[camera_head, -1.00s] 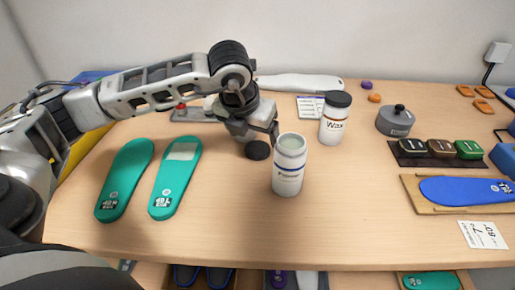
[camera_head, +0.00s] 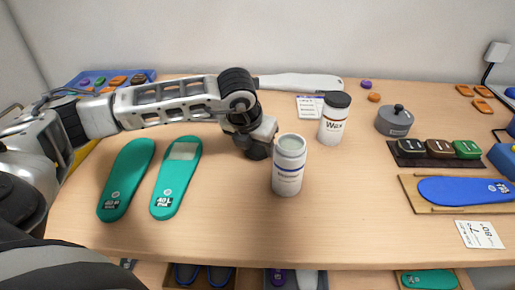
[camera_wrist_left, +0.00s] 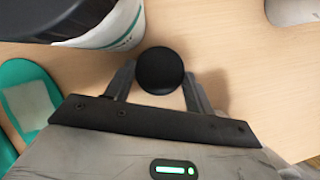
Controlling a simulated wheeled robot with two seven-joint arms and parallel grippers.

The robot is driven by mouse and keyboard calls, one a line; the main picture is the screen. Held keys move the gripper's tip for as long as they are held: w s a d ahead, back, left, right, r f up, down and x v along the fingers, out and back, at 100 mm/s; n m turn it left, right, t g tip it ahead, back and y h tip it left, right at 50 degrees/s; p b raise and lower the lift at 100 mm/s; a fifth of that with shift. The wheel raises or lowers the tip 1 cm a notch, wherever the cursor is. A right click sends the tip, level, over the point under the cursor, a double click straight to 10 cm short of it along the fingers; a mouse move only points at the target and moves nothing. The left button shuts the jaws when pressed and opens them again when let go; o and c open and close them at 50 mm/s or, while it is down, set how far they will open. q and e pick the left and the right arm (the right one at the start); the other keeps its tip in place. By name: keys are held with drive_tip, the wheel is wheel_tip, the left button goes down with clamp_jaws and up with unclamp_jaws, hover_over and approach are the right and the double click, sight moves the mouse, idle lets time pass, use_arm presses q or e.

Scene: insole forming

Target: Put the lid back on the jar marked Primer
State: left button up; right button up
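The Primer jar (camera_head: 288,168) is white with a dark blue band and stands upright and open near the table's middle. Part of a white jar (camera_wrist_left: 100,30) fills the top left of the left wrist view. A round black lid (camera_wrist_left: 160,70) lies between the fingertips of my left gripper (camera_wrist_left: 159,80). The fingers flank the lid very closely; whether they press on it I cannot tell. In the head view, my left gripper (camera_head: 258,150) is low over the table, just left of the Primer jar, and mostly hides the lid. My right gripper is not in view.
The Wax jar (camera_head: 334,120), with a black lid on, stands behind and right of the Primer jar. Two green insoles (camera_head: 126,180) lie at the left. A grey lidded pot (camera_head: 395,121) and a board with a blue insole (camera_head: 465,191) are at the right. The front middle is clear.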

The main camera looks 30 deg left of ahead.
sight(256, 150)
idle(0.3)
use_arm(q)
drive_tip(key=shift+r, duration=0.5)
wheel_tip(256, 150, up, 2)
drive_tip(key=shift+r+b, duration=0.15)
drive_tip(key=shift+b, duration=0.35)
drive_tip(key=s+a+r+b, duration=0.1)
drive_tip(key=s+r+b, duration=0.1)
drive_tip(key=s+r, duration=0.7)
drive_tip(key=s, duration=0.5)
drive_tip(key=shift+a+r, duration=0.35)
drive_tip(key=shift+r, duration=0.05)
